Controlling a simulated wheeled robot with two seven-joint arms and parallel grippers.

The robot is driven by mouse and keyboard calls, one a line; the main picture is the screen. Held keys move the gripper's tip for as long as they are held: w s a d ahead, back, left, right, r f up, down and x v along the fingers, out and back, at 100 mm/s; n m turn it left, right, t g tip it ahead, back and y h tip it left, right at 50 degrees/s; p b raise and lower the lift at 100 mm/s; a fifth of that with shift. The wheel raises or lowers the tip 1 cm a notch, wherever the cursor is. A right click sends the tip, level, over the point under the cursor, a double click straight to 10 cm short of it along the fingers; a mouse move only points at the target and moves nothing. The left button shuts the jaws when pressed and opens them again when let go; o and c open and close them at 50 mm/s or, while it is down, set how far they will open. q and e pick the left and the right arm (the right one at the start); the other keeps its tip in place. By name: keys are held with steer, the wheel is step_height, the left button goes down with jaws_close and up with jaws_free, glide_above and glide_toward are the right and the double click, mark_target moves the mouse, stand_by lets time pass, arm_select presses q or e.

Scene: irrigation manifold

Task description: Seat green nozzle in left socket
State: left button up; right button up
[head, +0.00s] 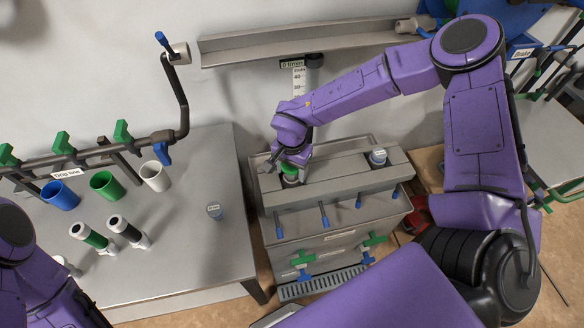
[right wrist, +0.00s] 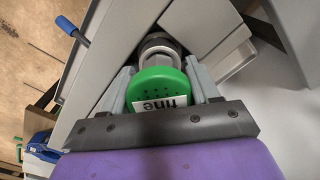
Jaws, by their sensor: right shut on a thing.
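The green nozzle (head: 289,168) is at the left socket (head: 291,181) of the grey manifold (head: 335,188) in the head view. My right gripper (head: 288,160) is shut on it from above. In the right wrist view, the nozzle's round green cap (right wrist: 157,84), with small holes and a label reading "fine", sits between the two grey fingers (right wrist: 158,88). Its grey lower part lines up with a dark ring (right wrist: 160,42) at the socket. I cannot tell how deep it sits. My left gripper is out of view; only part of that arm shows at lower left.
A metal shelf (head: 300,43) is behind.

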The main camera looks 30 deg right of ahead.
steer(key=shift+f, duration=0.2)
steer(key=o, duration=1.3)
step_height(320, 180, up, 5)
steer(key=p, duration=0.5)
steer(key=shift+r+p, duration=0.35)
steer(key=shift+r, duration=0.65)
